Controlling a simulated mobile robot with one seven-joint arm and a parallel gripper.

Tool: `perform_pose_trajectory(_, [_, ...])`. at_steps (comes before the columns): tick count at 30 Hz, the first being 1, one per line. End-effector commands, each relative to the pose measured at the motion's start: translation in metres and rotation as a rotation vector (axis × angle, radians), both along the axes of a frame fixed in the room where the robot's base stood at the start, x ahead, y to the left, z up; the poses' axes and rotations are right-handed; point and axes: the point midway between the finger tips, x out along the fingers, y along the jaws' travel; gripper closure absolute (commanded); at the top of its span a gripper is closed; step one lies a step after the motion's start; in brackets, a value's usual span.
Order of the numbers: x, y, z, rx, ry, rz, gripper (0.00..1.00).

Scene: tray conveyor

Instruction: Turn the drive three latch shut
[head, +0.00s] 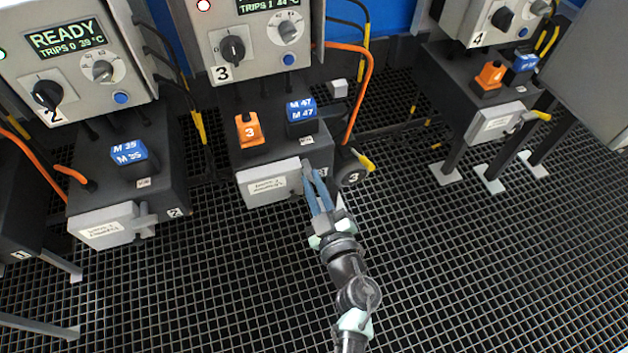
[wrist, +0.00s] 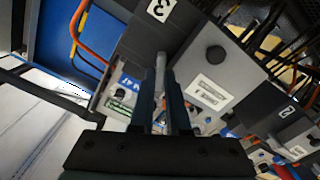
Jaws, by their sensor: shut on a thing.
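The drive three box (head: 275,145) is dark and stands in the middle of the head view. A pale labelled cover (head: 268,184) is on its front. The drive three latch is a grey bar at the right end of this cover, largely hidden by my fingers in the head view. In the wrist view a grey bar (wrist: 160,66) sits between my fingertips. My gripper (head: 312,178) is shut on it, with the arm reaching up from the bottom. The latch's exact angle is hard to tell.
An orange marker (head: 249,131) and a blue M 47 block (head: 301,116) sit on the box. A dark round part marked 3 with a yellow lever (head: 366,161) is close to the right of my gripper. Drive two's box (head: 128,178) stands left. The grid floor is clear in front.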

Motion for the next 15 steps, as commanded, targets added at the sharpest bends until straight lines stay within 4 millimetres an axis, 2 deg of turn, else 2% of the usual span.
perform_pose_trajectory(15, [-0.0007, 0.0011, -0.0019, -0.465, -0.15, 0.0, 1.0])
